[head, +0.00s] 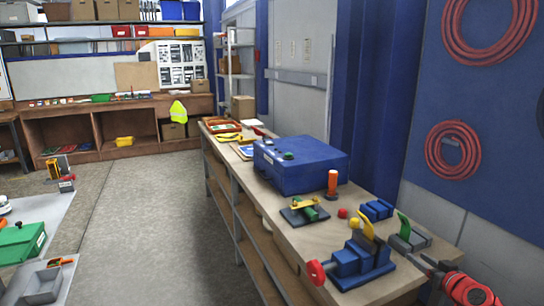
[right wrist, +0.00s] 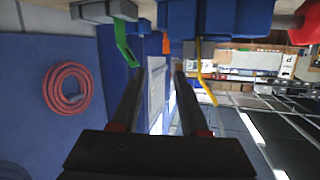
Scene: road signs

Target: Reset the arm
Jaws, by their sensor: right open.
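My right gripper (head: 428,266) is at the bottom right of the head view, at the near right end of the wooden workbench (head: 288,236). In the right wrist view the two dark fingers of my right gripper (right wrist: 160,73) stand apart with nothing between them. A blue vise (head: 360,262) with a red knob and a yellow part is just left of the gripper, apart from it. Blue blocks also show at the top of the right wrist view (right wrist: 215,18), beyond the fingertips. My left gripper is not in view.
Red hose coils (head: 453,146) hang on the blue wall at right. A grey table (head: 58,215) with a green box (head: 20,242) is at left. The floor (head: 150,215) between is clear.

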